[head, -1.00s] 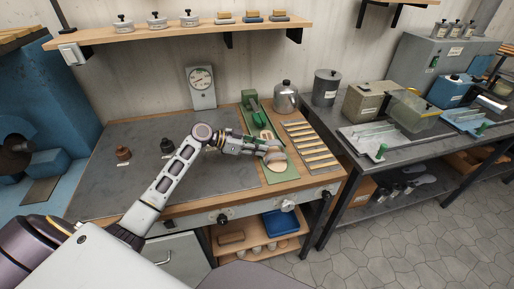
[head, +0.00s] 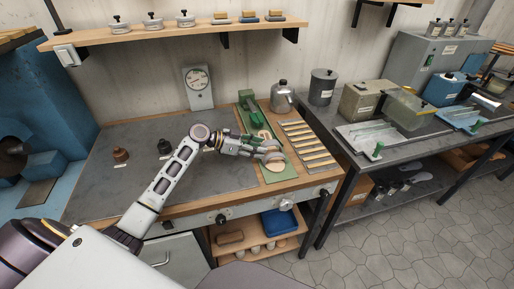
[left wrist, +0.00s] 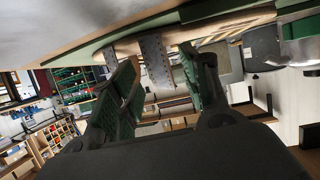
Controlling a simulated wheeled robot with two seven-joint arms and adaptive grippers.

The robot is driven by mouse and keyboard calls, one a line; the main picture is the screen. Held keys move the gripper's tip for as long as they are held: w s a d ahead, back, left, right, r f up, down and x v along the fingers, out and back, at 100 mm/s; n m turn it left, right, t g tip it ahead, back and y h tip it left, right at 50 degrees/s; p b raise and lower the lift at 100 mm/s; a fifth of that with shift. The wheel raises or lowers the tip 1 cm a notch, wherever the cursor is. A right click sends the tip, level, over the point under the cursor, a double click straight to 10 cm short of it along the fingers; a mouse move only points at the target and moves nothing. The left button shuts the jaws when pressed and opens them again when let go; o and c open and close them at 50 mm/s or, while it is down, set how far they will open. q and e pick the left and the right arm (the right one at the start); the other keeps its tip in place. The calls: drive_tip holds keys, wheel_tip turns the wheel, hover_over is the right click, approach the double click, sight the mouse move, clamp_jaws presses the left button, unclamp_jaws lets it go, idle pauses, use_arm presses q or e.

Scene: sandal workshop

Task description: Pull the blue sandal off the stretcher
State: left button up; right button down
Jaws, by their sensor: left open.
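The stretcher is a green device on the workbench, with an upright part (head: 247,101) at the back and a flat green base (head: 283,175) in front. A sandal with a pale sole (head: 276,167) sits on it; I see no clear blue, and its straps look grey. My left gripper (head: 268,150) is at the sandal and hides much of it. In the left wrist view, my left gripper (left wrist: 168,80) is open. A grey, dotted strap (left wrist: 155,60) lies between its fingers, and another strap (left wrist: 111,58) is farther left. I cannot tell whether the fingers touch the strap. My right gripper is not in view.
A slatted rack (head: 305,142) lies right of the stretcher, with a metal canister (head: 282,98) behind. A gauge (head: 198,86) stands at the back wall. Two small dark knobs (head: 120,155) stand on the grey mat.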

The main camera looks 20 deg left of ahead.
use_arm(q)
drive_tip(key=shift+v, duration=0.95)
drive_tip(key=v, duration=1)
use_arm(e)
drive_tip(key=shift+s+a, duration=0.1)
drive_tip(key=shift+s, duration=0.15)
use_arm(q)
drive_tip(key=shift+r, duration=0.25)
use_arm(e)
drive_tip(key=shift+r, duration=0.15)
use_arm(q)
wheel_tip(320, 180, up, 9)
drive_tip(key=p, duration=0.9)
drive_tip(key=shift+p, duration=0.3)
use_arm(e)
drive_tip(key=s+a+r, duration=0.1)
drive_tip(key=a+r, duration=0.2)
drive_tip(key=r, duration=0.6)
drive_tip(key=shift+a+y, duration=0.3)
use_arm(q)
drive_tip(key=shift+r, duration=0.25)
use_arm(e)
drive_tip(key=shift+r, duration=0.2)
